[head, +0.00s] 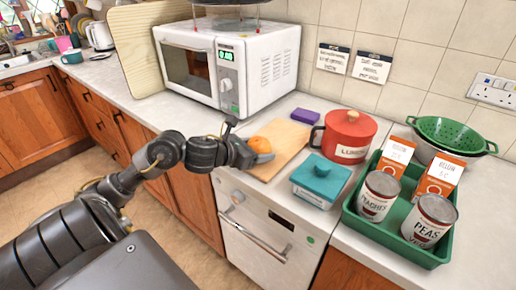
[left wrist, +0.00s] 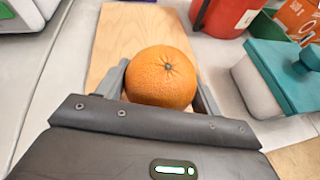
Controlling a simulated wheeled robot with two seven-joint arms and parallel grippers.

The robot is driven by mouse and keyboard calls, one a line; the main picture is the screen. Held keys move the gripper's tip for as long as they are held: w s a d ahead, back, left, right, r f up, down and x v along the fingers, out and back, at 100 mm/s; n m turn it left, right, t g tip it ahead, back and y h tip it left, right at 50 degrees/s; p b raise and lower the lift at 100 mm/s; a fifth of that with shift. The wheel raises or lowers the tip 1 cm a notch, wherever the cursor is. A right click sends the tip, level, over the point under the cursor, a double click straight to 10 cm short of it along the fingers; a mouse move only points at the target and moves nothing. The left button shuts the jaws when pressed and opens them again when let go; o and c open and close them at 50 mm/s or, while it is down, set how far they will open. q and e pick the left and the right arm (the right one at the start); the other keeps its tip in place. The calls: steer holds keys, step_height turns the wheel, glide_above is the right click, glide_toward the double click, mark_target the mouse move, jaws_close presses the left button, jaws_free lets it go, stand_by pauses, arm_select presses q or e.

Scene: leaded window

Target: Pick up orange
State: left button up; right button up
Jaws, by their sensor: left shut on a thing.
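An orange (head: 260,144) is at the front end of a light wooden cutting board (head: 284,139) on the counter. In the left wrist view the orange (left wrist: 161,77) fills the space between the two grey fingers, with its stem end showing. My left gripper (head: 258,148) is shut on the orange from the front side. Whether the orange touches the board or is slightly above it, I cannot tell. My right gripper is not in view.
A red lidded pot (head: 346,136) and a teal-lidded dish (head: 319,180) stand right of the board. A white microwave (head: 259,66) stands behind on the left. A purple sponge (head: 304,116) lies behind the board. A green tray (head: 399,232) holds cans and boxes on the right.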

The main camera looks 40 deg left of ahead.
mark_target(256, 141)
arm_select(q)
steer(key=shift+r+p, duration=0.35)
steer(key=shift+r, duration=0.15)
step_height(256, 141, up, 2)
steer(key=shift+r+p, duration=0.1)
steer(key=shift+p, duration=0.65)
steer(key=s+a+r+p, duration=0.1)
steer(key=s+a+r, duration=0.2)
steer(key=s+a+r+p, duration=0.2)
steer(key=s+a+r, duration=0.1)
steer(key=s, duration=0.1)
steer(key=s+a+r+p, duration=0.1)
steer(key=s+a+r, duration=0.2)
steer(key=shift+s+a+r, duration=0.1)
steer(key=shift+s+r, duration=0.15)
steer(key=shift+r, duration=0.15)
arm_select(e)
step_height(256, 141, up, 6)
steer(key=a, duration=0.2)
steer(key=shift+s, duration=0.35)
